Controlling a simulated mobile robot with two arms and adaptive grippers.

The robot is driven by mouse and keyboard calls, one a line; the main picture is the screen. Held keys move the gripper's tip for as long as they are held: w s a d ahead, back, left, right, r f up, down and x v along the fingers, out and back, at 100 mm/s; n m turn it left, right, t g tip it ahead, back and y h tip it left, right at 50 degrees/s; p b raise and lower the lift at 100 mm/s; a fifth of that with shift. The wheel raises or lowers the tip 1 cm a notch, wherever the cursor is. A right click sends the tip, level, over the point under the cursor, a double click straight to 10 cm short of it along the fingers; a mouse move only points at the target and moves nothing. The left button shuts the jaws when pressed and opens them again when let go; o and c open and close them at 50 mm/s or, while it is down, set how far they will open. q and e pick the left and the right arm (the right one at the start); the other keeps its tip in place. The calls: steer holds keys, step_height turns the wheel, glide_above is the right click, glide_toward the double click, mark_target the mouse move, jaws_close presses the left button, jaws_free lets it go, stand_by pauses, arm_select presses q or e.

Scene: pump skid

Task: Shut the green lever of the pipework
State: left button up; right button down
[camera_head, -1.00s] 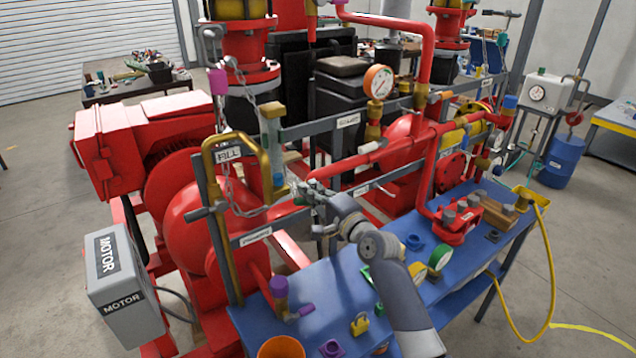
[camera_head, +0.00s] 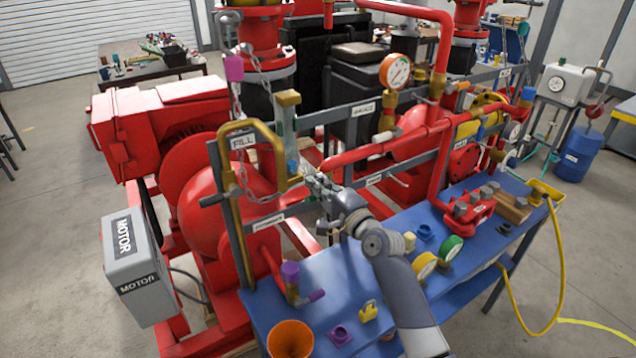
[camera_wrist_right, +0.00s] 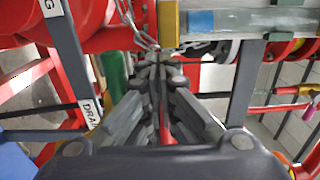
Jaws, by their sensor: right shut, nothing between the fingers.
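My right gripper (camera_head: 308,176) is shut and empty. Its fingers point at the pipework, just right of the lower end of an upright grey tube with a brass top and blue mark (camera_head: 284,125). In the right wrist view the closed fingers (camera_wrist_right: 158,66) are in the middle, below a hanging chain. An upright green piece (camera_wrist_right: 112,76) shows behind them on the left, partly hidden by the fingers; I cannot tell whether it is the green lever. No green lever shows clearly in the head view. My left gripper is out of view.
A brass bent pipe (camera_head: 278,150) and a chain (camera_head: 242,165) stand left of the gripper. A grey rail and red pipe (camera_head: 375,147) run behind it.

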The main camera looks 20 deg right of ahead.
steer(key=s+d+p, duration=0.1)
steer(key=s+p, duration=0.1)
steer(key=s, duration=0.6)
steer(key=shift+s+d, duration=0.15)
steer(key=shift+s, duration=0.2)
